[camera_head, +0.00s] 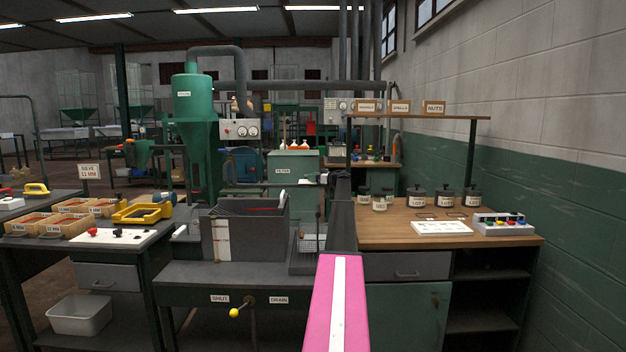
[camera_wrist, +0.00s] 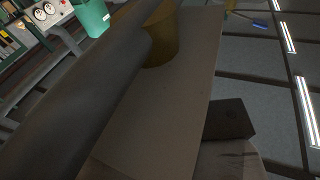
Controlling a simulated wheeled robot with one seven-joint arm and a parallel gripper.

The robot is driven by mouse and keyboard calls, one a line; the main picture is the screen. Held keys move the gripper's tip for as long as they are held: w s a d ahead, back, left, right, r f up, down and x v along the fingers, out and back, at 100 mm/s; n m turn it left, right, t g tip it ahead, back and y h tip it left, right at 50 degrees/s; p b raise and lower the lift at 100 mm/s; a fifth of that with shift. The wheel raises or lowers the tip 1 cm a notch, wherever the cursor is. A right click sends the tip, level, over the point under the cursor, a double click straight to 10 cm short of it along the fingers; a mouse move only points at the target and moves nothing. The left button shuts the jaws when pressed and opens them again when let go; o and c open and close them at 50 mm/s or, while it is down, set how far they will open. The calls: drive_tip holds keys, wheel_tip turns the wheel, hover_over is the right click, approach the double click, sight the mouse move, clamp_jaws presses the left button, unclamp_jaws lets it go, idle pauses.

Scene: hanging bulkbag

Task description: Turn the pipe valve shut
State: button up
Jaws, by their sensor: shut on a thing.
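A valve lever (camera_head: 243,306) with a yellow ball knob (camera_head: 234,313) sits on the front of the left bench. It slants down and left from its pivot, between a SHUT label (camera_head: 219,299) and a DRAIN label (camera_head: 278,300). Nothing touches the knob in the head view. My gripper (camera_wrist: 165,62) fills much of the wrist view, very close to the camera. It is shut on a brown-yellow cylinder (camera_wrist: 163,42), which is partly hidden; I cannot tell what it belongs to. My gripper's tips cannot be made out in the head view.
A grey tub (camera_head: 245,232) stands on the left bench. A wooden worktop (camera_head: 390,236) with several dark jars is at right, beside the wall. A white bin (camera_head: 80,315) stands low at left. A green tank (camera_head: 190,97) and gauge panel (camera_head: 240,129) are farther back.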

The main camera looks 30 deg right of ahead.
drive_tip(key=shift+d+n+g+y, duration=0.1)
drive_tip(key=shift+n+g+y, duration=0.6)
drive_tip(key=shift+y, duration=0.2)
drive_tip(key=o, duration=0.9)
drive_tip(key=v, duration=1)
drive_tip(key=shift+s+d, duration=0.2)
drive_tip(key=shift+d, duration=0.1)
